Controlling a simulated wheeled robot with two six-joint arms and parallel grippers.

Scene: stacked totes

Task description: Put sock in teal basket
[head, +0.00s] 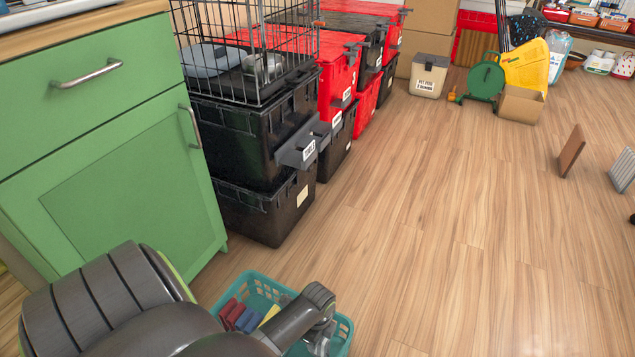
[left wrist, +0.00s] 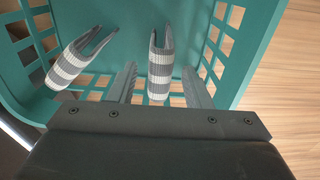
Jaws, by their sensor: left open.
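The teal basket (head: 345,330) stands on the floor at the bottom of the head view, partly covered by my left arm. Its perforated wall (left wrist: 262,40) fills much of the left wrist view. My left gripper (left wrist: 158,68) points into the basket with its two serrated fingers apart. A grey-and-white striped sock (left wrist: 160,75) shows between the fingers. Another striped piece (left wrist: 72,65) of the same look lies left of the fingers, inside the basket; whether the two are joined is hidden. My right gripper is in neither view.
Red, blue and yellow items (head: 237,316) lie in the basket's left part. A green cabinet (head: 120,180) stands at left. Black totes (head: 260,210) and red totes (head: 340,75) are stacked behind it, with a wire cage (head: 245,50) on top. The wooden floor at right is mostly clear.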

